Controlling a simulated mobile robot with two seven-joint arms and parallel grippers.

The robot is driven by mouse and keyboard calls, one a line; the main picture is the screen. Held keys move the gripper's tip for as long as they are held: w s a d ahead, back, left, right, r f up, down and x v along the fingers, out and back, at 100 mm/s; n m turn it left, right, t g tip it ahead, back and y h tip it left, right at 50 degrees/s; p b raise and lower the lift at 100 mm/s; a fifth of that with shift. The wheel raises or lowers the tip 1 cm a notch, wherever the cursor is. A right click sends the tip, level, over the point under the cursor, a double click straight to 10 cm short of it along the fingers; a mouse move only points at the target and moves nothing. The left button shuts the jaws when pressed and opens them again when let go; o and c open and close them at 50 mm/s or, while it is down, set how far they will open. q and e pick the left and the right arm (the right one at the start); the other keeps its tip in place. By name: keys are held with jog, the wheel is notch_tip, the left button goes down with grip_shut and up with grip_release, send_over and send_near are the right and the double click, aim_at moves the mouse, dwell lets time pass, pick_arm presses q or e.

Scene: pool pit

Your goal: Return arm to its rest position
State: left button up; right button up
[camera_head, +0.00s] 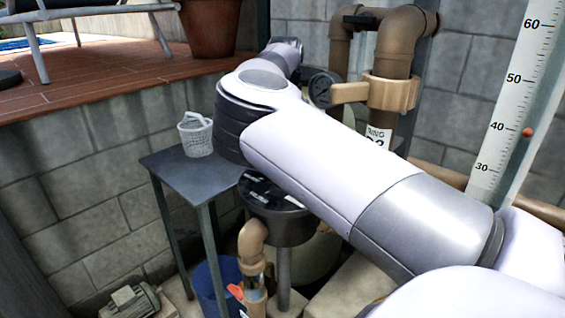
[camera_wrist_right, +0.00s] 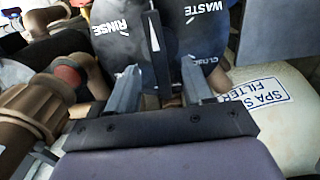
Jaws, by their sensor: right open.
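My right arm (camera_head: 335,170) crosses the camera_head view from the lower right to the upper middle, and its gripper is hidden there. In the right wrist view my right gripper (camera_wrist_right: 160,64) is open, its two fingers apart. Between and beyond the fingers is a black valve handle (camera_wrist_right: 155,35) with a white pointer line; I cannot tell whether they touch. The dark valve head (camera_wrist_right: 100,42) carries the words RINSE, WASTE and a partly hidden CLOSED. In the camera_head view the valve head (camera_head: 275,210) shows below my arm. My left gripper is not in view.
A grey side table (camera_head: 185,170) holds a white basket (camera_head: 196,135). Brown pipes (camera_head: 400,50) with a pressure gauge stand behind my arm, near a ruler board (camera_head: 515,90). A blue bucket (camera_head: 212,285) and a motor (camera_head: 130,302) are low down. A pale filter tank (camera_wrist_right: 285,115) is close at right.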

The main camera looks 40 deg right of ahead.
notch_tip(320, 180, up, 4)
jog(key=shift+f+p, duration=0.1)
jog(key=shift+p, duration=0.75)
